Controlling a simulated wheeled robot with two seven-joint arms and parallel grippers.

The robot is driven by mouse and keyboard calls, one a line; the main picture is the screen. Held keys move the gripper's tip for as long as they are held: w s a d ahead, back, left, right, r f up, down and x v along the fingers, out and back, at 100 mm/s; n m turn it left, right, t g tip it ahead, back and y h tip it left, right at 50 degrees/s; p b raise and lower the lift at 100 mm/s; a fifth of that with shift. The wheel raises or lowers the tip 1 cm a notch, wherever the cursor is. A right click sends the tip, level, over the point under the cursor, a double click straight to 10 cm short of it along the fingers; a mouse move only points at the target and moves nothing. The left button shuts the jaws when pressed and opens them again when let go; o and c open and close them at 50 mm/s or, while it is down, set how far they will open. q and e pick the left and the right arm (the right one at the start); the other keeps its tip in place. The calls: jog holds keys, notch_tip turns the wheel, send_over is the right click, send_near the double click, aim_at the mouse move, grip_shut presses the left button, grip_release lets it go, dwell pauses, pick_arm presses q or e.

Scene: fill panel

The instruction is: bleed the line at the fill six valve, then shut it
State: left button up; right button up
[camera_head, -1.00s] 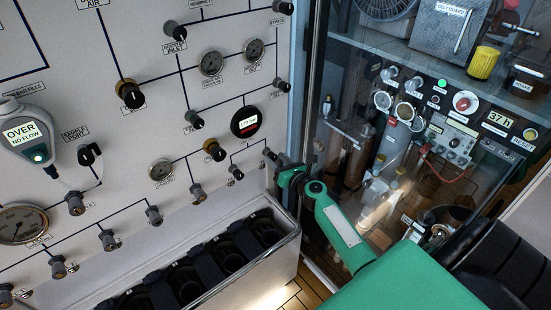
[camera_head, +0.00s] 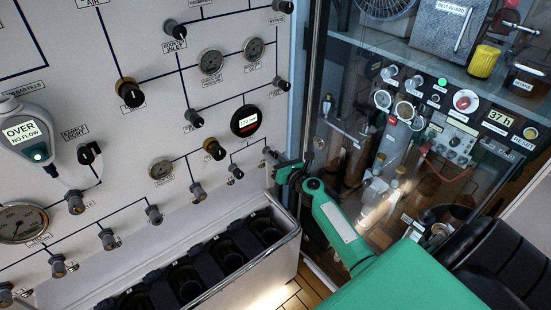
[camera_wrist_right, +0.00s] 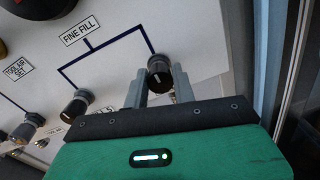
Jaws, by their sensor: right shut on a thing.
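My right gripper (camera_head: 271,160) is at the right end of the fill panel, with its fingers around a dark valve knob. In the right wrist view the two grey fingers (camera_wrist_right: 158,82) are shut on this knob (camera_wrist_right: 159,66), which has a white pointer mark. The knob ends the right branch of the line under the FINE FILL label (camera_wrist_right: 82,30). Its own label is hidden, so I cannot read its number. A second knob (camera_wrist_right: 78,103) ends the left branch and stands free. My left gripper is out of view.
A handheld meter (camera_head: 27,133) at the left reads OVER, NO FLOW. A rack of dark holders (camera_head: 230,256) stands below the panel. A glass-fronted cabinet (camera_head: 420,120) with gauges and flasks is close to the right of my arm.

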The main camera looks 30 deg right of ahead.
jog(key=n+b, duration=0.1)
jog(key=n, duration=0.1)
jog(key=n+b, duration=0.2)
jog(key=n, duration=0.1)
jog(key=shift+a+f, duration=0.1)
jog(key=shift+f, duration=0.1)
jog(key=n+b, duration=0.4)
jog(key=n, duration=1.2)
jog(key=n+y+b, duration=0.1)
jog(key=n+b, duration=0.4)
jog(key=n, duration=1.2)
jog(key=shift+f+y, duration=0.15)
jog(key=shift+y, duration=0.15)
jog(key=n, duration=0.5)
jog(key=shift+n+g+p, duration=0.3)
jog(key=shift+p, duration=0.05)
jog(key=o, duration=1)
